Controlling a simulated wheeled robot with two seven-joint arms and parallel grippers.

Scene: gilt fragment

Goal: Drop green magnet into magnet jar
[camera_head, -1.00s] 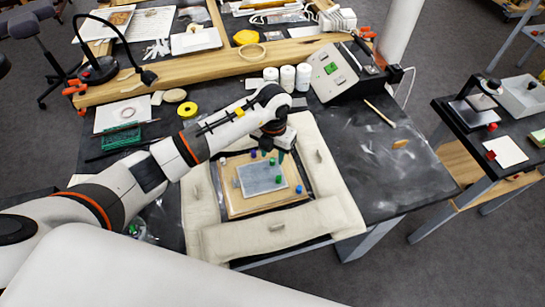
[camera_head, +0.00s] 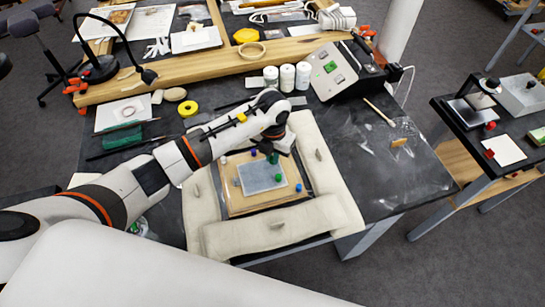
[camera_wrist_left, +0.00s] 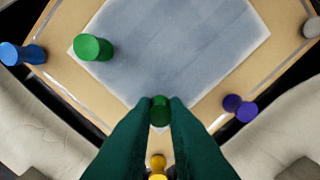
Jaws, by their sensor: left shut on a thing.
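My left gripper (camera_head: 272,158) is over the far part of the framed board. In the left wrist view its dark green fingers (camera_wrist_left: 160,118) are shut on a green magnet (camera_wrist_left: 160,110) by a corner of the grey-blue sheet (camera_wrist_left: 175,45). I cannot tell whether this magnet is clear of the board. A second green magnet (camera_wrist_left: 93,47) stands on the sheet, also seen in the head view (camera_head: 278,178). A clear container with something green in it (camera_head: 138,227), perhaps the magnet jar, is partly hidden behind my left arm. My right gripper is not in view.
A blue magnet (camera_wrist_left: 22,54), a purple magnet (camera_wrist_left: 240,108), a yellow magnet (camera_wrist_left: 157,163) and a grey one (camera_wrist_left: 311,27) stand around the sheet. Padded cream cushions (camera_head: 340,205) surround the board. The black table (camera_head: 385,175) is mostly clear at right.

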